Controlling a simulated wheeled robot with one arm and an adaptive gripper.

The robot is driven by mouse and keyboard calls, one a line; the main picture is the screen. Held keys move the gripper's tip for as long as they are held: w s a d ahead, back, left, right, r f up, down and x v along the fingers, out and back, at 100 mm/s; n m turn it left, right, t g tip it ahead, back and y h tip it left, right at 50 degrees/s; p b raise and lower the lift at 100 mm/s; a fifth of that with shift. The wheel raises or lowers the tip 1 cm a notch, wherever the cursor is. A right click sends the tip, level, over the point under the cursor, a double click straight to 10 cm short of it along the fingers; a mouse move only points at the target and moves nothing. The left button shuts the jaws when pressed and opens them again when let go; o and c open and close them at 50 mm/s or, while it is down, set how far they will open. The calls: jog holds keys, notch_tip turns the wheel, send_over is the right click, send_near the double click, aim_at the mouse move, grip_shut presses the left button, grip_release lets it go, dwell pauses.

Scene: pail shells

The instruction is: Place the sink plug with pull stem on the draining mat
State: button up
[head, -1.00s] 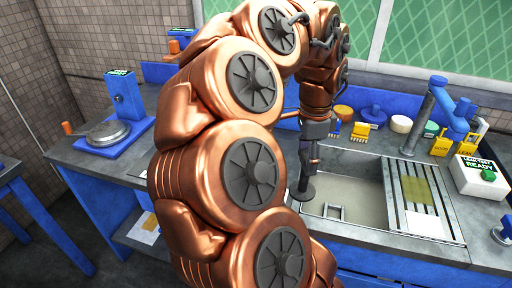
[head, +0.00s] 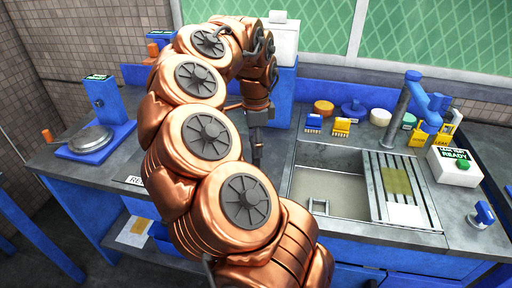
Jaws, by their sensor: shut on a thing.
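My gripper (head: 256,155) points down over the counter, left of the sink (head: 333,190), partly hidden behind my arm. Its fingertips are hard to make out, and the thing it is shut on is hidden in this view. A second earlier, a dark round disc on a stem showed below it, which looks like the sink plug. The draining mat (head: 396,180) looks to be the olive-yellow rectangle lying on the ribbed drainboard right of the sink. It is well to the right of my gripper, and nothing stands on it.
The ribbed drainboard (head: 376,197) also carries a white rectangle (head: 405,215). A blue tap (head: 412,80) rises behind it. A white box labelled ready (head: 455,165) and a blue knobbed piece (head: 482,213) stand to its right. Yellow blocks and round containers line the back.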

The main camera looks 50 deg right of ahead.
jog(key=shift+f, duration=1.25)
jog(key=o, duration=1.4)
notch_tip(320, 180, up, 12)
jog(key=shift+r+b, duration=0.1)
jog(key=shift+b, duration=0.2)
